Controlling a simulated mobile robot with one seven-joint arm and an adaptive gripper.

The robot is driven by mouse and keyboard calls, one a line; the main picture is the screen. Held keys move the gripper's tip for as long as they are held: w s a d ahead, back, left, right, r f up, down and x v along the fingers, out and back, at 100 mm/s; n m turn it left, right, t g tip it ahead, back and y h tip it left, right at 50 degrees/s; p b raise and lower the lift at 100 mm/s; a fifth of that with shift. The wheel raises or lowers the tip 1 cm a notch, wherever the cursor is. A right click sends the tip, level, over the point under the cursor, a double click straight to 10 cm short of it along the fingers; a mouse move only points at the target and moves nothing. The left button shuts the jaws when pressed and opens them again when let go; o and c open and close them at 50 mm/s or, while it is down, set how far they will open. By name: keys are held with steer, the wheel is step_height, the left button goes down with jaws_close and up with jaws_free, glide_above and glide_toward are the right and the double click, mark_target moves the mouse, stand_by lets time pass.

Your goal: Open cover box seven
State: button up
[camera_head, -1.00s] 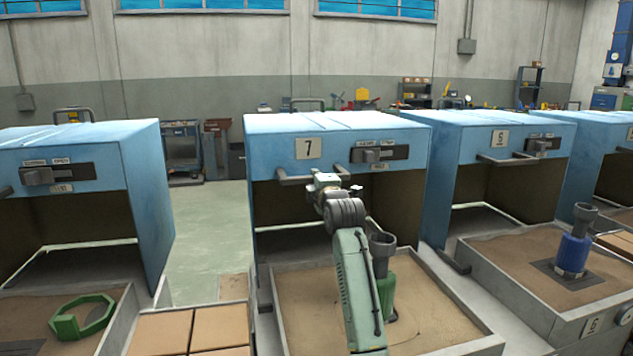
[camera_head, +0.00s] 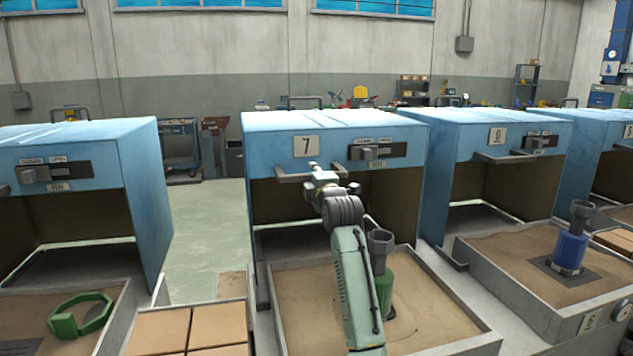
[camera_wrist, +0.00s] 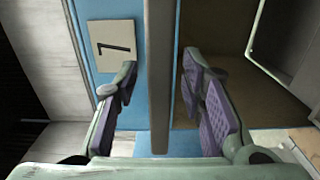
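Cover box seven (camera_head: 268,155) is a blue hood with a "7" plate (camera_head: 306,146), standing at the back of a sand-filled tray (camera_head: 455,335). The front of the hood is open below its blue panel. A grey bar handle (camera_head: 291,177) runs along the panel's lower edge. My gripper (camera_head: 318,168) is at this handle in the head view. In the wrist view the handle (camera_wrist: 160,120) passes between the two padded fingers of my gripper (camera_wrist: 160,68), with gaps on both sides. The gripper is open. The "7" plate (camera_wrist: 114,46) is beside the left finger.
A grey slide latch (camera_head: 372,153) is on the panel right of the plate. A green tool with a grey cup (camera_head: 384,285) stands in the sand close to my arm. Box six (camera_head: 480,140) is close on the right. Another blue box (camera_head: 145,190) stands left, across a floor gap.

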steer(key=v, duration=1.2)
